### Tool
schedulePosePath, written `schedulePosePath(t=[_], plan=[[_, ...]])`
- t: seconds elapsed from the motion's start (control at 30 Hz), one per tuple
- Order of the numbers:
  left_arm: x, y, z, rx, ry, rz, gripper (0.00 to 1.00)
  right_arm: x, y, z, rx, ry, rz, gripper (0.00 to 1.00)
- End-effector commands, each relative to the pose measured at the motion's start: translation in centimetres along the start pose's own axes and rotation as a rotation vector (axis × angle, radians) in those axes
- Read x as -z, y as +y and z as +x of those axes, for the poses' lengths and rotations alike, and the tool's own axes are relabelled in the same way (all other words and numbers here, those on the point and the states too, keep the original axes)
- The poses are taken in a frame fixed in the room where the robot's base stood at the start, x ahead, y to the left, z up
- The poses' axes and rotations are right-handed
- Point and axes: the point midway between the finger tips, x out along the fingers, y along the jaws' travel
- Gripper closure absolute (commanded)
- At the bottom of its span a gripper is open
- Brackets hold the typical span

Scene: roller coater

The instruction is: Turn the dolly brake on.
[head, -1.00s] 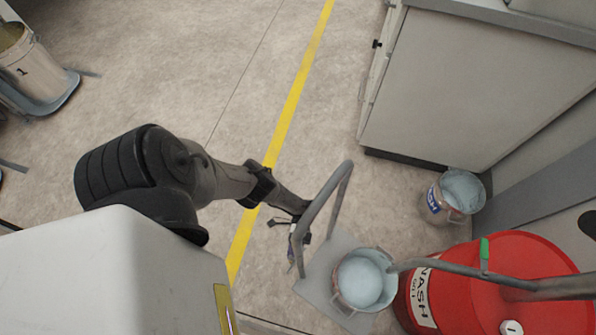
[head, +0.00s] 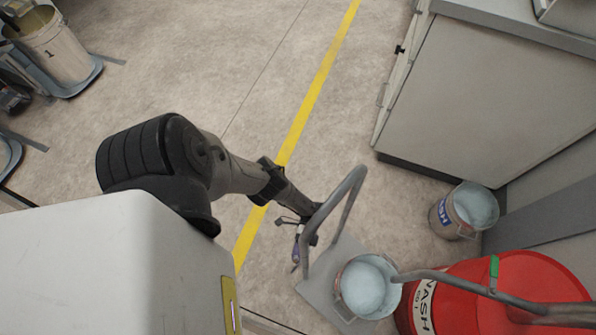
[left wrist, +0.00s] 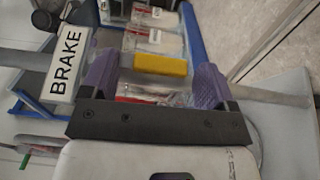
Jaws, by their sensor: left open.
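The dolly (head: 324,283) is a flat grey platform with a tall grey tube handle (head: 347,187); a bucket (head: 366,288) of pale blue liquid stands on it. A white BRAKE plate (left wrist: 66,62) shows at the left of the left wrist view, with a dark round knob (left wrist: 45,20) above it. My left gripper (head: 298,248) is beside the dolly handle. Its purple fingers (left wrist: 157,64) are spread, open and empty, to the right of the plate. A grey bar (left wrist: 278,96) passes behind them. Whether a finger touches anything, I cannot tell. My right gripper is out of view.
A red wash drum (head: 520,285) stands right of the dolly, with a grey hose or pipe (head: 440,275) over it. Another bucket (head: 465,210) stands by the grey cabinet (head: 480,110). The floor around the yellow line (head: 318,85) is clear.

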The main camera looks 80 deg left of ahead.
Motion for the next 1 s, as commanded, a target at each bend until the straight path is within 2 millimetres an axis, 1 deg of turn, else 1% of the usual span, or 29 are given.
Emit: schedulePosePath(t=[0.13, 0.23, 0.5, 0.7, 0.83, 1.0], plan=[[0.0, -0.1, -0.7, 0.002, 0.000, 0.000, 0.19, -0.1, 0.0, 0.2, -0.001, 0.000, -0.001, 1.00], [0.0, -0.2, -2.0, 0.003, 0.001, -0.001, 0.19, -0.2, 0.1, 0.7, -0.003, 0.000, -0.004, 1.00], [0.1, -0.5, -7.4, 0.003, 0.002, 0.000, 0.19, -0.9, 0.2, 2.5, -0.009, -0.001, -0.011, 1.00], [0.0, -0.4, -10.8, 0.002, 0.001, 0.000, 0.19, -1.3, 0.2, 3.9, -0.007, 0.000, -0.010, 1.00], [0.0, -0.3, -12.4, 0.001, 0.001, 0.000, 0.19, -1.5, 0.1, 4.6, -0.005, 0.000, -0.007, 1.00], [0.0, -0.1, -13.5, 0.000, 0.000, 0.000, 0.19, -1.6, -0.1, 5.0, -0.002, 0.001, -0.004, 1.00]])
